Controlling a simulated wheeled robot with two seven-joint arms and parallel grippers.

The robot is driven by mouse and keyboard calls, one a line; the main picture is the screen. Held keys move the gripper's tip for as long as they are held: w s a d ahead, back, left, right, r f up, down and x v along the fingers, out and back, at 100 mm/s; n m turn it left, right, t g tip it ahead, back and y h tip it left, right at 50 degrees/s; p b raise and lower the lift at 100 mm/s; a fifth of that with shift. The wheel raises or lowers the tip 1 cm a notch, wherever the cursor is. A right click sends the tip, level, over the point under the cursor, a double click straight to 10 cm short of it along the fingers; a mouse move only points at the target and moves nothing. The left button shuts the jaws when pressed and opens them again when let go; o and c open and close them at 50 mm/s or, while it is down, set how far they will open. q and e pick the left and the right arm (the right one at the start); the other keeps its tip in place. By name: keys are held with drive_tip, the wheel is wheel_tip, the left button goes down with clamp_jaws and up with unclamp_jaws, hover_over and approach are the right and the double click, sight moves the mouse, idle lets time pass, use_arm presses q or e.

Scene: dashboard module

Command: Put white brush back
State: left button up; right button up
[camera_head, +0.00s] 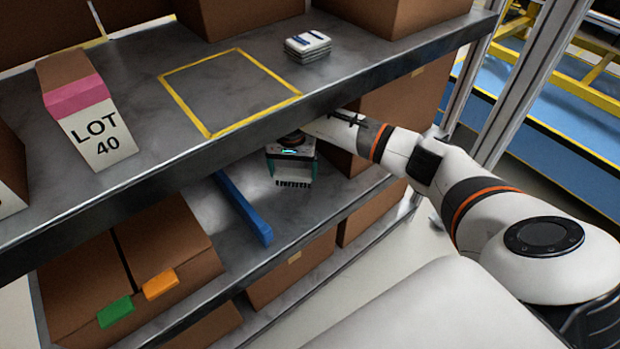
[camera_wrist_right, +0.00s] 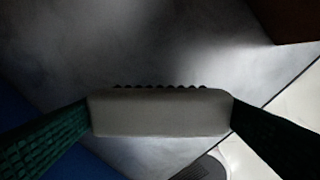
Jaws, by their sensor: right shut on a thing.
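The white brush (camera_wrist_right: 160,113) is a pale block with a row of dark bristles along its far edge in the right wrist view. My right gripper (camera_head: 291,168) is shut on it, with a green ridged finger on each end of the block. In the head view the brush (camera_head: 293,182) hangs below the gripper, bristles towards the lower shelf (camera_head: 335,192). The gripper is below the upper shelf's front edge, over the lower shelf. I cannot tell whether the bristles touch the surface. My left gripper is not in view.
A blue bar (camera_head: 243,208) lies on the lower shelf, left of the gripper. A cardboard box (camera_head: 392,108) stands to the right. The upper shelf (camera_head: 140,165) holds a LOT 40 box (camera_head: 98,140), an empty yellow-outlined square (camera_head: 228,90) and a small white stack (camera_head: 308,46).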

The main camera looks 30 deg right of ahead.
sight(311, 177)
drive_tip(key=s+d, duration=0.1)
drive_tip(key=s, duration=0.1)
drive_tip(key=s+d, duration=0.1)
drive_tip(key=s, duration=0.1)
drive_tip(key=shift+d+f+p, duration=0.1)
drive_tip(key=shift+d+p, duration=0.2)
drive_tip(key=shift+d, duration=0.05)
wheel_tip(311, 177, down, 3)
drive_tip(key=shift+w+r, duration=0.1)
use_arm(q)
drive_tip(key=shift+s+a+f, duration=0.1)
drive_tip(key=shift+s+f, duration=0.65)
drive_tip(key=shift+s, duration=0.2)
use_arm(e)
drive_tip(key=shift+f, duration=0.3)
drive_tip(key=shift+f, duration=0.1)
drive_tip(key=o, duration=0.6)
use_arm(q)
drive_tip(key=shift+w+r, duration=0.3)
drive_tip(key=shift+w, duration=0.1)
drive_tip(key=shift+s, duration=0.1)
